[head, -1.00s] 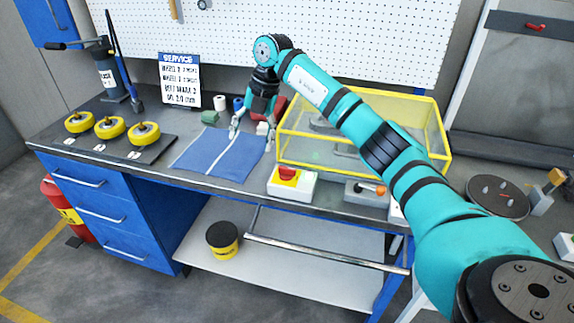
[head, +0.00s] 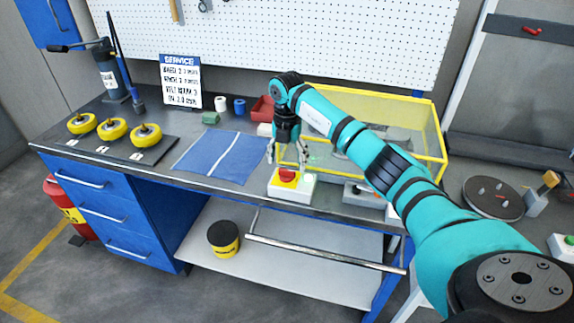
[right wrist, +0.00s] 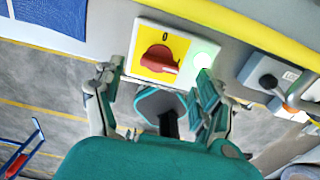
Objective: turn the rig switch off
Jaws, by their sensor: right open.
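The rig switch (head: 301,189) is a white box at the bench's front edge with a red rotary knob (head: 288,175) on a yellow plate. In the right wrist view the red knob (right wrist: 158,58) has its handle lying toward the right, the "0" mark is above it, and a green lamp (right wrist: 203,60) glows beside it. My right gripper (head: 287,162) is open and empty, pointing down just above the switch. In the right wrist view its fingers (right wrist: 156,85) stand apart on either side of the switch face, not visibly touching the knob. My left gripper is out of view.
A yellow-framed clear guard (head: 425,130) stands close behind and right of the switch. A blue mat (head: 218,158) lies left. Yellow wheels (head: 112,130) on a dark board are farther left.

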